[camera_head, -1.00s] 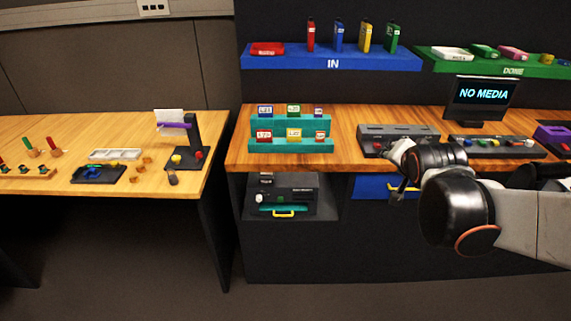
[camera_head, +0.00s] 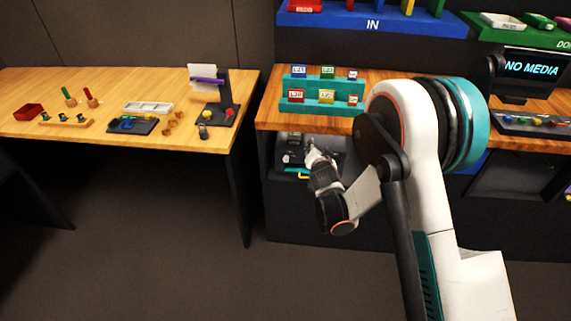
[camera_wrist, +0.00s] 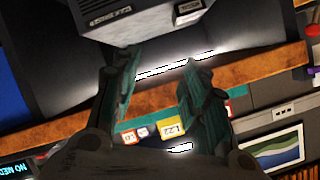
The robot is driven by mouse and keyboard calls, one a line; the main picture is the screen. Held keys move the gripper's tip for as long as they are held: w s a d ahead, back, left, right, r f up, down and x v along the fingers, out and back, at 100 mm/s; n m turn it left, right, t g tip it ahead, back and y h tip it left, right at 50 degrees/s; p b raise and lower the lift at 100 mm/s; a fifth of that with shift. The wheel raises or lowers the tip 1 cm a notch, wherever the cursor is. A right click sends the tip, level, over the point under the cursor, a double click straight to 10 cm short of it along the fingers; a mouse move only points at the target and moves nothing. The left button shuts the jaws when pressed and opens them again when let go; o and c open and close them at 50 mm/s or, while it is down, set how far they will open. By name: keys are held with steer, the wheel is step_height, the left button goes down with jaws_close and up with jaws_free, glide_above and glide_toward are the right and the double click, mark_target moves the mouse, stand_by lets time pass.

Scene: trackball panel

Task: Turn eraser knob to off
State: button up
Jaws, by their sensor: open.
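The dark device (camera_head: 293,158) on the shelf below the right-hand desk is probably the eraser. My arm partly covers it in the head view. A grey box-shaped device with a small label (camera_wrist: 115,14) fills the top of the wrist view and may be the same unit. I cannot make out its knob or the knob's setting. My gripper (camera_head: 311,149) is in front of the dark device in the head view. In the wrist view my gripper (camera_wrist: 161,65) is open, its two fingers apart with nothing between them, pointing toward the grey device.
The desk edge (camera_wrist: 262,68) crosses the wrist view behind my fingers. A teal rack (camera_head: 312,108) of labelled cartridges stands on the desk above the shelf. The left table (camera_head: 75,90) holds small parts. Open floor lies between the table and desk.

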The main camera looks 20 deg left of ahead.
steer(key=n+y, duration=0.1)
glide_toward(286, 160)
steer(key=b+x, duration=0.4)
steer(key=x, duration=0.4)
steer(key=shift+w+f+b, duration=0.15)
steer(key=shift+b, duration=0.25)
jaws_close()
